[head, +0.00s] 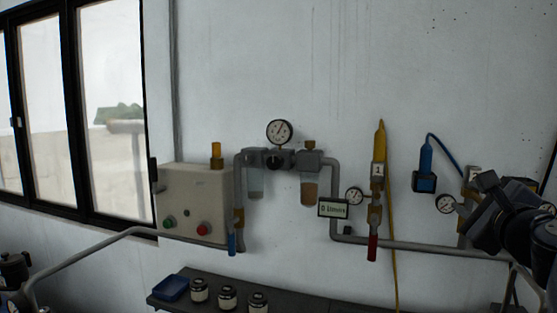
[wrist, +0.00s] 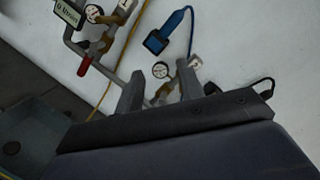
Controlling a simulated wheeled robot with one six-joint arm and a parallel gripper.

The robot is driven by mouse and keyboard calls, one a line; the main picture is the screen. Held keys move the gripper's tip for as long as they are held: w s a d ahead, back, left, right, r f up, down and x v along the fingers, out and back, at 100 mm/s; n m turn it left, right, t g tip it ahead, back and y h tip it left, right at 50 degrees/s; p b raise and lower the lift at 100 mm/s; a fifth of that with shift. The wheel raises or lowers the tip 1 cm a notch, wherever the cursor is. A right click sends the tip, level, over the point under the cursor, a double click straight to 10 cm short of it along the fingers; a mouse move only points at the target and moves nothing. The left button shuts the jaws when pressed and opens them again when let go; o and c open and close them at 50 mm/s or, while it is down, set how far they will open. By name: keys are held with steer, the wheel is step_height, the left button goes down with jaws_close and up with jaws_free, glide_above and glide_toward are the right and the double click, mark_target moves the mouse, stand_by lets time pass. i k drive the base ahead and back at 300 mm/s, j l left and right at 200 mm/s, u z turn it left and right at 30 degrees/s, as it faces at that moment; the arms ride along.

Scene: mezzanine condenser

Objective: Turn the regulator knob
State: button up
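The regulator assembly hangs on the wall at the centre of the head view, with a round white-faced gauge (head: 279,132) above it. A dark round part that looks like the regulator knob (head: 280,159) sits just below the gauge, between a clear bowl (head: 256,182) and an amber-brown bowl (head: 309,193). My gripper (wrist: 161,90) shows two grey fingers spread apart with nothing held between them. In the head view my dark arm end is at the far right, well apart from the knob. The wrist view does not show the knob.
A grey control box (head: 195,200) with green and red buttons is left of the regulator. A digital display (head: 333,208), small gauges, a red-handled valve (head: 372,247) and pipes lie between it and my arm. A shelf (head: 310,304) with jars (head: 227,297) runs below.

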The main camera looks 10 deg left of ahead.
mark_target(275, 162)
steer(key=i+j+z, duration=0.1)
steer(key=j, duration=0.45)
steer(key=i+j, duration=0.15)
steer(key=j, duration=0.35)
steer(key=i+j+z, duration=0.15)
steer(key=j, duration=0.95)
steer(key=i+j+z, duration=0.15)
steer(key=j, duration=0.4)
